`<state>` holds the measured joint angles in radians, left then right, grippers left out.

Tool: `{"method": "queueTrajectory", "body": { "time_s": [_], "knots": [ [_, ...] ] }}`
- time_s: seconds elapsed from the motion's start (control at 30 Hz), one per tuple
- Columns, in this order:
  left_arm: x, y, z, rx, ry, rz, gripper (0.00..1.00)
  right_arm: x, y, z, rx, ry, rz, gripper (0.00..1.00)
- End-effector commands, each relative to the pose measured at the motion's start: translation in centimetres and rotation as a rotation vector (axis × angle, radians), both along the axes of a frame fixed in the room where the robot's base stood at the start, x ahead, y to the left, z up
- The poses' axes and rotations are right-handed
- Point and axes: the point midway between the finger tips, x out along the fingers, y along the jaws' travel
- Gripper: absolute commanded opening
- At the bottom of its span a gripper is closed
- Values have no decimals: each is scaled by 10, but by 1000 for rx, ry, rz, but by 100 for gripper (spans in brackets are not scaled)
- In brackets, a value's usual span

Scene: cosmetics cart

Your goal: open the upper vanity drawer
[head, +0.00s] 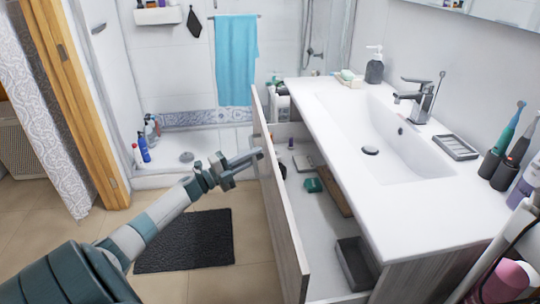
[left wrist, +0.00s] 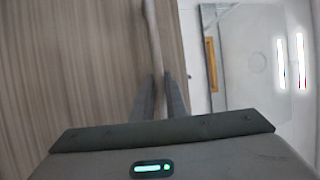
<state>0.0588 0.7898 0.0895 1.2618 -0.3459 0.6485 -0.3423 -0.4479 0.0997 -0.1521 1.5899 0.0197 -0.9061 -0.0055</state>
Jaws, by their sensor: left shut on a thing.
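The upper vanity drawer (head: 283,220) is pulled well out from under the white sink counter, and its inside shows. Its wood-grain front also fills the left of the left wrist view (left wrist: 70,65). My left gripper (head: 257,156) is at the outer side of the drawer front, toward its far end. In the left wrist view its fingers (left wrist: 159,95) are closed around a pale narrow bar or edge of the drawer; I cannot tell if it is a handle. My right gripper is not in view.
Inside the drawer are a grey tray (head: 355,262), a green item (head: 313,185) and several small things. A dark mat (head: 187,241) lies on the tiled floor by the drawer. The counter (head: 385,210) carries a faucet, a soap dispenser and toothbrushes.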

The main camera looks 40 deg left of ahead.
Motion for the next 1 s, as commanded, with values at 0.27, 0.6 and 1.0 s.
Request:
{"method": "queueTrajectory", "body": {
  "time_s": [0.27,0.6,1.0],
  "knots": [
    [-42,35,-3,1,5,2,0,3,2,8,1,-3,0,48],
    [-90,77,-3,1,4,3,0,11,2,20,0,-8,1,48],
    [-128,109,-2,0,2,1,0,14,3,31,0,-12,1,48]
  ]
}}
